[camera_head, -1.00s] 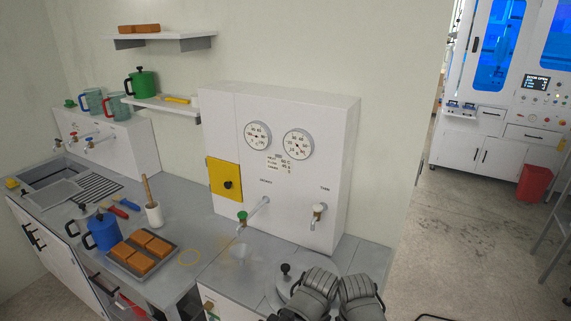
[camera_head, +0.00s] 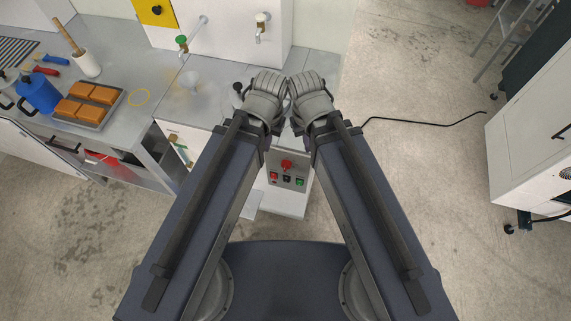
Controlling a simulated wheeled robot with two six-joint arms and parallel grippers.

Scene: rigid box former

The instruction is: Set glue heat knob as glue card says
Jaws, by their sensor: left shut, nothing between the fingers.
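No glue heat knob or glue card can be picked out for certain in this view. A yellow panel (camera_head: 149,12) with a black knob (camera_head: 157,9) shows at the top edge, on the white cabinet (camera_head: 230,28). My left gripper (camera_head: 266,86) is shut and empty at the end of my folded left arm, over the counter's front edge and clear of the cabinet. My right gripper (camera_head: 309,86) is beside it; its fingers are hidden, so its jaws cannot be judged.
A green-handled tap (camera_head: 181,42) and a white-handled tap (camera_head: 262,20) stick out from the cabinet. A tray (camera_head: 75,120) of orange blocks and a blue jug (camera_head: 38,92) stand on the left counter. A button box (camera_head: 288,180) shows between my arms. Open floor (camera_head: 410,190) lies to the right.

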